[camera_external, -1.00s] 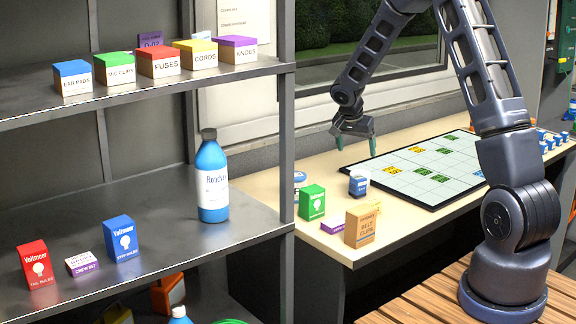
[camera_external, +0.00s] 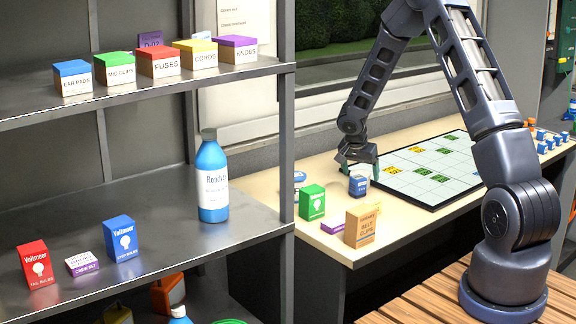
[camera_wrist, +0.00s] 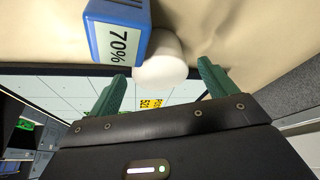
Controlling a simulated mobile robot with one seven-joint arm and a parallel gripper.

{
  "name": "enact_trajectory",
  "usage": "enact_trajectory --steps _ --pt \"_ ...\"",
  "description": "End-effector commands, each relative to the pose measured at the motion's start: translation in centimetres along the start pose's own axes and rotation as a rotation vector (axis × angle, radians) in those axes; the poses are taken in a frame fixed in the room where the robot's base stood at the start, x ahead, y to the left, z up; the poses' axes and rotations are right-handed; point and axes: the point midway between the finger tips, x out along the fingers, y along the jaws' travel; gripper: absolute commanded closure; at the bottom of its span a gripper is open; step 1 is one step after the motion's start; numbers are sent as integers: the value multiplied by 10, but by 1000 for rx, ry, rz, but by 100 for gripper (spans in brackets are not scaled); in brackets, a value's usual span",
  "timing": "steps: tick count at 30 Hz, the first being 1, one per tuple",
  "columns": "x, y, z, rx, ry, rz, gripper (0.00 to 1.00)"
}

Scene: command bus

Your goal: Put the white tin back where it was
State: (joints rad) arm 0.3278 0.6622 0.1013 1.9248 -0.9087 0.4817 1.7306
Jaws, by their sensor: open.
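My gripper (camera_external: 360,170) is low over the desk, just behind a small dark-blue labelled container (camera_external: 358,185). In the wrist view my gripper (camera_wrist: 163,78) is open, its two green fingers apart. A smooth white rounded object (camera_wrist: 162,68) shows at the gap between the fingertips, apparently the white tin; contact is not clear. It adjoins a blue container marked 70% (camera_wrist: 118,30), which partly covers it. In the external view I cannot make out the white object near my gripper.
A flat panel with green and yellow tiles (camera_external: 440,168) lies right of my gripper. A green box (camera_external: 312,202), a purple box (camera_external: 334,225) and an orange belt-clips box (camera_external: 361,226) stand nearer the front. The shelf post (camera_external: 287,150) rises left of the desk.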

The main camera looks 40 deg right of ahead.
Motion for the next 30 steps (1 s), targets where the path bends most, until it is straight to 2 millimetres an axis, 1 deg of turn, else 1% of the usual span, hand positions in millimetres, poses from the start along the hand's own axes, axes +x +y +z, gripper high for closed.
enact_trajectory --steps 1,4,12,14,18,21,27,30 --pt "6 0 1 -1 -1 0 16" --pt "12 -1 1 -2 0 -1 16" --pt "15 -1 1 -1 0 -2 16" --pt "15 -1 1 -1 0 -2 26" --pt "14 -1 1 -1 0 -1 53" --pt "14 -1 1 -1 0 -2 70" --pt "14 -1 0 -1 0 -2 71" --pt "10 -1 -2 -1 1 -2 71"
